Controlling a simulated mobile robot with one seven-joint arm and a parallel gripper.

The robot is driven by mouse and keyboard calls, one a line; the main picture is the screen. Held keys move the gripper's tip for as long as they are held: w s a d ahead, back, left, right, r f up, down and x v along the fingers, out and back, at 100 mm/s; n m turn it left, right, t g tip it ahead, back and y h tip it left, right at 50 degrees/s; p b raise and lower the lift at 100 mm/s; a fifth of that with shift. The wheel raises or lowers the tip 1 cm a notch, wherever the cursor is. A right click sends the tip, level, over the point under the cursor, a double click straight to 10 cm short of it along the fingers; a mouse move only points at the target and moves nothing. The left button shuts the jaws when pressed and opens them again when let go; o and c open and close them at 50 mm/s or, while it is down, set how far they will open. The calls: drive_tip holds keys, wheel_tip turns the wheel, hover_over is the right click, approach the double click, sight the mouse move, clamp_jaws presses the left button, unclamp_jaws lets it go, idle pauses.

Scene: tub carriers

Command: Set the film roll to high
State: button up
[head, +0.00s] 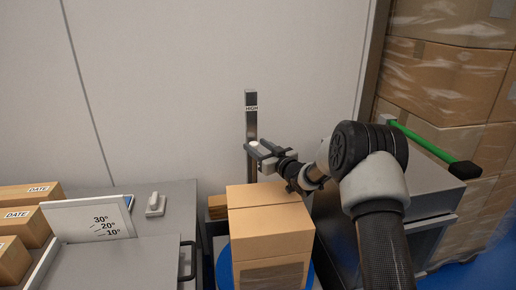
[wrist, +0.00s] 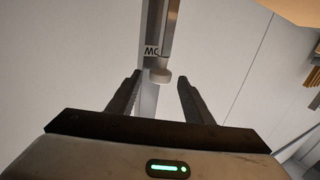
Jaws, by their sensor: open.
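A grey upright post (head: 251,122) stands against the wall, with a HIGH label (head: 251,108) near its top. A small pale round knob (head: 254,144) sits on the post well below that label. In the wrist view the knob (wrist: 160,76) is beside a partly hidden, upside-down label (wrist: 152,51) that seems to read LOW. No separate film roll can be made out; the knob may be its handle. My gripper (head: 258,153) is open at the post. Its fingertips (wrist: 160,80) lie either side of the knob, with gaps showing on both sides.
A cardboard box (head: 268,235) stands below my gripper. A grey bench at left holds DATE boxes (head: 30,192), an angle plate (head: 88,220) and a switch (head: 155,205). Wrapped cartons (head: 455,85) and a green bar (head: 425,140) with a black end are at right.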

drive_tip(key=shift+c, duration=0.4)
clamp_jaws()
wheel_tip(320, 180, up, 16)
drive_tip(key=p, duration=0.6)
drive_tip(key=shift+w+r, duration=0.1)
drive_tip(key=shift+o, duration=0.4)
unclamp_jaws()
drive_tip(key=shift+f, duration=0.2)
drive_tip(key=shift+d+f, duration=0.1)
drive_tip(key=v, duration=1.7)
drive_tip(key=shift+s+p, duration=0.25)
drive_tip(key=shift+p, duration=0.15)
